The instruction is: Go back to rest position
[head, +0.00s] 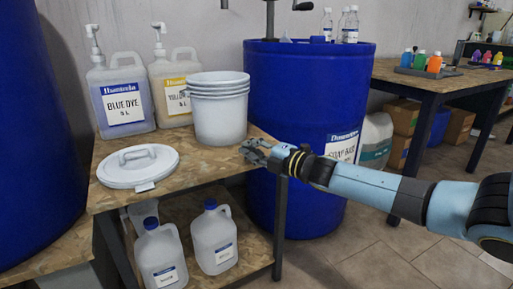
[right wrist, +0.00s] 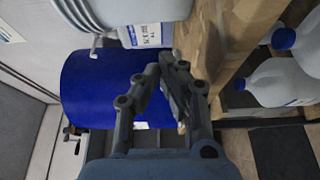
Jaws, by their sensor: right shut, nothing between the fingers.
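My right gripper (head: 257,148) reaches in from the right in the head view. Its fingers are together and hold nothing, at the right edge of the low wooden table (head: 228,165), just in front of the stacked white buckets (head: 221,118). In the right wrist view the closed fingers (right wrist: 168,72) show beside the table edge (right wrist: 215,40), with a blue drum (right wrist: 85,90) behind them. My left gripper is not in view.
A white lid (head: 138,168), a blue dye jug (head: 122,95) and a yellow-labelled jug (head: 175,75) are on the table. Two blue-capped jugs (head: 160,255) stand on its lower shelf. A large blue drum (head: 305,100) stands behind my right gripper. Floor at the lower right is clear.

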